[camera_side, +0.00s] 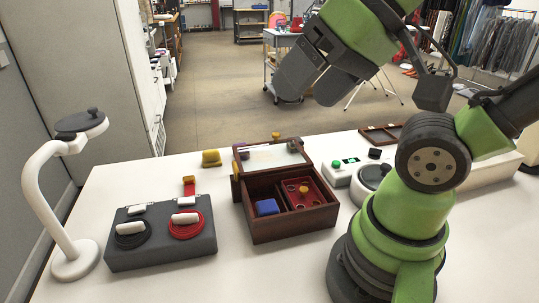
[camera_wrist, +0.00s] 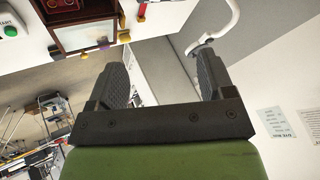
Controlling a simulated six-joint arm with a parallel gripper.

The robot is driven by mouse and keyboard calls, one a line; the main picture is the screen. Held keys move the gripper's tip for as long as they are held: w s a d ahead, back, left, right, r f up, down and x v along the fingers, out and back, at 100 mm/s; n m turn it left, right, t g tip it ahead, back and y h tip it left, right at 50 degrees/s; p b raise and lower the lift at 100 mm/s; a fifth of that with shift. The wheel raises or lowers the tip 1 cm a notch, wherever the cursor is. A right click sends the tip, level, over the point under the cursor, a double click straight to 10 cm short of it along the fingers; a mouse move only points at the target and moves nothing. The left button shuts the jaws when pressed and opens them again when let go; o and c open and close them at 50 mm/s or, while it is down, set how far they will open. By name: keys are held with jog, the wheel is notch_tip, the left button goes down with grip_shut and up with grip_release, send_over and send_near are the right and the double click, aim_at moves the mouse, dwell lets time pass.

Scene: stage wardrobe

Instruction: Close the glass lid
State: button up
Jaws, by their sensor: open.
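The dark wooden box (camera_side: 290,222) stands in the middle of the white table. Its glass lid (camera_side: 268,158) is open, raised at the back edge with a wooden frame around the clear pane. Inside the box lie a blue block (camera_side: 266,207) and a red insert (camera_side: 310,193). The lid also shows at the upper left of the wrist view (camera_wrist: 82,36), with part of the box beyond it. My gripper (camera_side: 306,94) is high above and behind the box, apart from the lid. Its two fingers are spread with nothing between them in the wrist view (camera_wrist: 162,70).
A grey case with black and red coils (camera_side: 160,252) sits left of the box. A white curved stand (camera_side: 40,200) is at the far left. A yellow block (camera_side: 211,158) lies behind. A device with a green button (camera_side: 340,172) and a dark tray (camera_side: 380,134) are to the right.

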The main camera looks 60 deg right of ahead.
jog(key=shift+w, duration=0.15)
jog(key=c, duration=0.3)
jog(key=w+d+m, duration=0.1)
jog(key=w, duration=0.1)
jog(key=w+d+r+m+g+h, duration=0.1)
jog(key=w+d, duration=0.1)
jog(key=w, duration=0.1)
jog(key=w+d+m+g, duration=0.1)
jog(key=w+m, duration=0.1)
jog(key=shift+w+d+r, duration=0.2)
jog(key=shift+d+r, duration=0.05)
jog(key=shift+r, duration=0.1)
jog(key=shift+c, duration=0.4)
jog(key=m+g+h, duration=0.1)
jog(key=m+g, duration=0.4)
jog(key=m, duration=0.5)
send_over(276, 133)
notch_tip(276, 133, down, 15)
jog(key=shift+s+r, duration=0.1)
notch_tip(276, 133, down, 9)
jog(key=shift+a+f, duration=0.1)
jog(key=shift+c, duration=0.2)
